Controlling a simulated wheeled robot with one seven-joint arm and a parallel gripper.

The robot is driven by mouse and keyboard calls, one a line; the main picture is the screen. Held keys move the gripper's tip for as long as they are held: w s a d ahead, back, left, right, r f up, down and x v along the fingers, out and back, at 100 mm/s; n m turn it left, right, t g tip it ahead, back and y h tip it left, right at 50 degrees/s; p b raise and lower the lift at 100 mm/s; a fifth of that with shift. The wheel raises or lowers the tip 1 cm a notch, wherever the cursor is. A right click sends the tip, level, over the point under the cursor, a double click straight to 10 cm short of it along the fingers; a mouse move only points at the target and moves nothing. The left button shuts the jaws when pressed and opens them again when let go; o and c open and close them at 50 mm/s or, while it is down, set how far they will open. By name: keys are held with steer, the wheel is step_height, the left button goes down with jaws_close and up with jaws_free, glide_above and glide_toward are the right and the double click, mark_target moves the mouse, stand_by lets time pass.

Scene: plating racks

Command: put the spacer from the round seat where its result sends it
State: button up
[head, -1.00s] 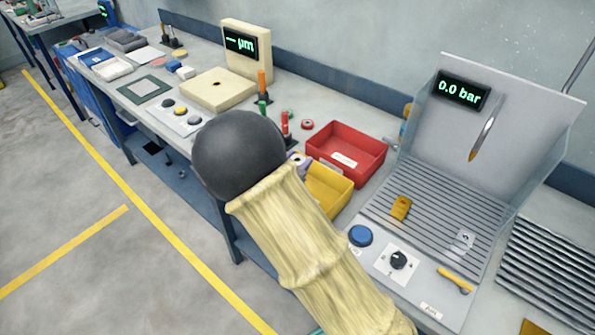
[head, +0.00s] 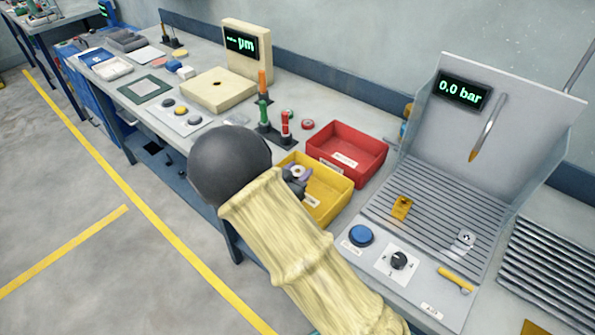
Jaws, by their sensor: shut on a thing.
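My gripper (head: 296,180) shows only partly past my dark round wrist joint. It is shut on the spacer (head: 300,172), a small pale ring with a purplish edge, held over the left part of the yellow bin (head: 330,200). The fingers are small and partly hidden, and I cannot tell the exact height above the bin. The round seat (head: 216,84) is a hole in the cream block of the gauge, and it looks empty. The gauge display (head: 241,42) reads dashes and µm. The red bin (head: 350,146) stands just behind the yellow one.
Green, orange and red posts (head: 284,125) stand left of the bins. Small round pieces (head: 307,124) lie near them. A panel of round buttons (head: 181,112) is in front of the gauge. A grooved station (head: 430,200) reading 0.0 bar stands at right.

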steer(key=shift+s+f, duration=0.1)
steer(key=shift+f, duration=0.2)
steer(key=o, duration=1.1)
steer(key=shift+f, duration=0.15)
steer(key=shift+o, duration=0.2)
steer(key=shift+r, duration=0.4)
steer(key=shift+s+a+r, duration=0.15)
steer(key=shift+s+r, duration=0.05)
steer(key=b+v, duration=0.1)
steer(key=v, duration=1)
steer(key=shift+s+r, duration=0.2)
steer(key=shift+r, duration=0.05)
steer(key=shift+w, duration=0.1)
